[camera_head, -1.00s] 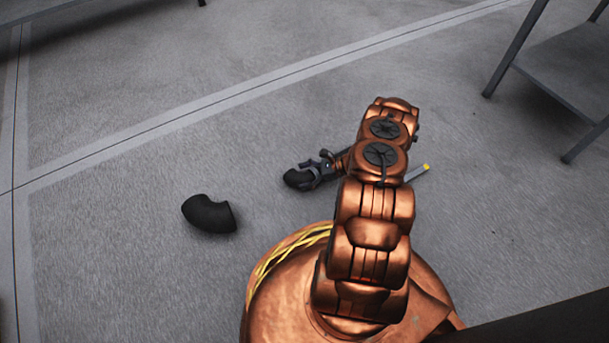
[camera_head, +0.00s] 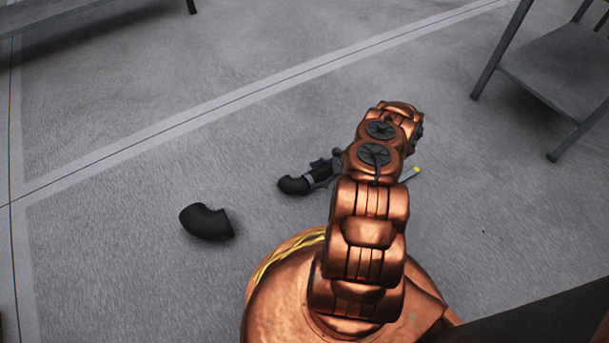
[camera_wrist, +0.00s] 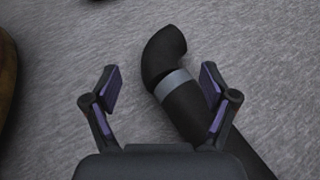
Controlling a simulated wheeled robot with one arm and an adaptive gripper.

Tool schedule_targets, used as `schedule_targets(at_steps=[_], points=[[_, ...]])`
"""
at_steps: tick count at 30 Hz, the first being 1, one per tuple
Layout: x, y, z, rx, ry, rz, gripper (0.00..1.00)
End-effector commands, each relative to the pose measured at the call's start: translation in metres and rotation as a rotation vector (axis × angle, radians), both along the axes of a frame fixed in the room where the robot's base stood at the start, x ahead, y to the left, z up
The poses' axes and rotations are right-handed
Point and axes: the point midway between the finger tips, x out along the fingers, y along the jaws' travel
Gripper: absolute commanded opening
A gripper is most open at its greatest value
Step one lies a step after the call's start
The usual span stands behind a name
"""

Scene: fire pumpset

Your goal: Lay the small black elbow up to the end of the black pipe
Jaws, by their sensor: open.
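The small black elbow (camera_head: 293,186) lies on the floor left of my arm. In the wrist view the small elbow (camera_wrist: 163,52) sits at the grey-ringed end of the black pipe (camera_wrist: 186,112). A thin dark line shows between elbow and grey ring (camera_wrist: 173,83); I cannot tell if they touch. The pipe runs to the lower right, partly hidden by my right finger, and in the head view mostly by my arm. My gripper (camera_wrist: 160,84) is open and empty, its fingers apart behind the elbow, around the ring and pipe end; it also shows in the head view (camera_head: 325,166).
A larger black elbow (camera_head: 207,222) lies on the floor to the left. A light rod with a yellow tip (camera_head: 411,174) shows right of my arm. A grey table (camera_head: 560,75) stands at the upper right.

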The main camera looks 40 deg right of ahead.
Motion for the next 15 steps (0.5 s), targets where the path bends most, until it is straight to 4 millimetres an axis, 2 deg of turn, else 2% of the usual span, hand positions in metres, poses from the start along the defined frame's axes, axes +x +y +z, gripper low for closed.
schedule_targets(at_steps=[1, 6, 15], points=[[-0.005, -0.007, 0.006, -0.003, 0.001, -0.001, 0.85], [-0.018, -0.026, 0.014, 0.0, 0.001, 0.0, 0.85], [-0.023, -0.036, 0.025, -0.002, -0.005, 0.014, 0.85]])
